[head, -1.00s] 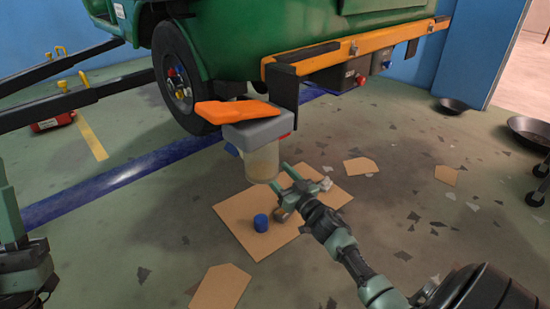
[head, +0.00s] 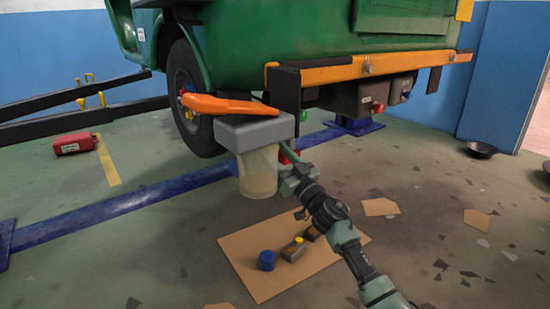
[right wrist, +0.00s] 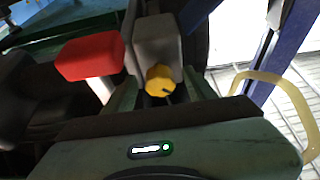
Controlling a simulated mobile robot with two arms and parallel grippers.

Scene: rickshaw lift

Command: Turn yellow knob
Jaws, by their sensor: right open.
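In the right wrist view a yellow knob (right wrist: 159,80) sits on the end of a grey block (right wrist: 157,42), ahead of and roughly between my right gripper's fingers (right wrist: 163,92). I cannot tell whether the fingers touch it. In the head view my right gripper (head: 288,166) is open, close to the right side of a clear cup (head: 257,172) under a grey housing (head: 254,131) with an orange handle (head: 230,106). The knob at the gripper cannot be made out there. A small yellow-topped grey piece (head: 293,249) lies on the cardboard. My left gripper is out of view.
A red block (right wrist: 90,56) is left of the knob in the wrist view. The green vehicle (head: 290,50) with its orange bar (head: 375,67) stands above. A blue cap (head: 266,260) lies on the cardboard (head: 255,287). The floor in front is largely open.

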